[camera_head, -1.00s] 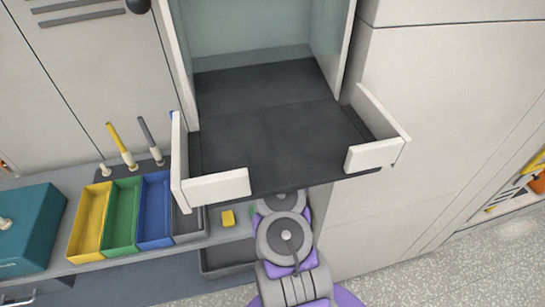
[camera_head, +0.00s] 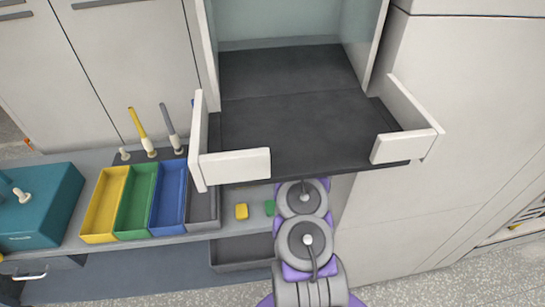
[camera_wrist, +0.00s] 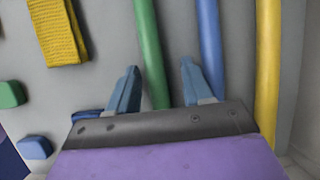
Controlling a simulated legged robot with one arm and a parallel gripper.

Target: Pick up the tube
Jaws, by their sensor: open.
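Several upright-looking tubes show in the wrist view: a green tube (camera_wrist: 150,50), a blue tube (camera_wrist: 208,35) and a yellow tube (camera_wrist: 268,70). My gripper (camera_wrist: 158,75) is open and empty, with its two pale blue fingers apart. The green tube runs between the fingers in the picture. The blue tube passes just right of the right finger, partly behind it. I cannot tell how far the tubes are from the fingers. In the head view the gripper and these tubes are hidden under the dark shelf.
The dark shelf (camera_head: 285,130) with white side panels overhangs my arm. Yellow (camera_head: 105,205), green (camera_head: 137,205) and blue (camera_head: 168,205) bins stand to the left, beside a teal box (camera_head: 40,205). A yellow ribbed piece (camera_wrist: 58,30) and a green block (camera_wrist: 10,94) lie left of the fingers.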

